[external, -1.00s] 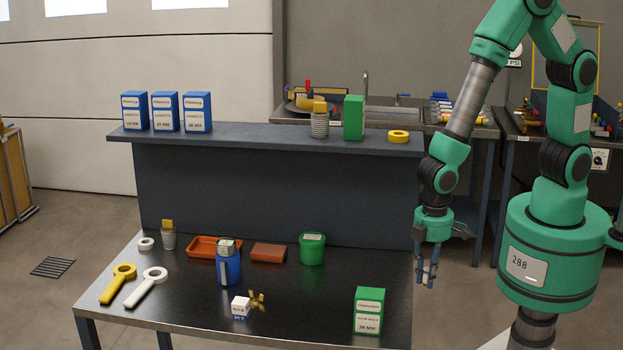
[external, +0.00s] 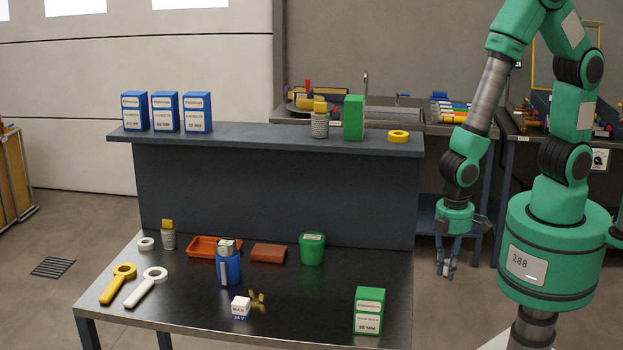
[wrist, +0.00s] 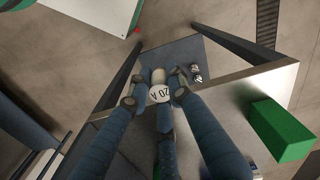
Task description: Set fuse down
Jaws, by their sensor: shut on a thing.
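My gripper (external: 447,270) hangs fingers-down off the right end of the front table in the external view. In the wrist view its blue fingers (wrist: 160,92) are closed around a small white fuse (wrist: 159,93) marked 20 A. The fuse is too small to make out clearly in the external view. Below it in the wrist view is a blue-grey surface (wrist: 205,50); I cannot tell whether the fuse touches it. Two small dark-and-white pieces (wrist: 196,73) lie on that surface, just right of the fingers.
The front table (external: 190,318) holds a green box (external: 369,311) near its right end, also in the wrist view (wrist: 282,130). A raised shelf (external: 260,137) runs behind.

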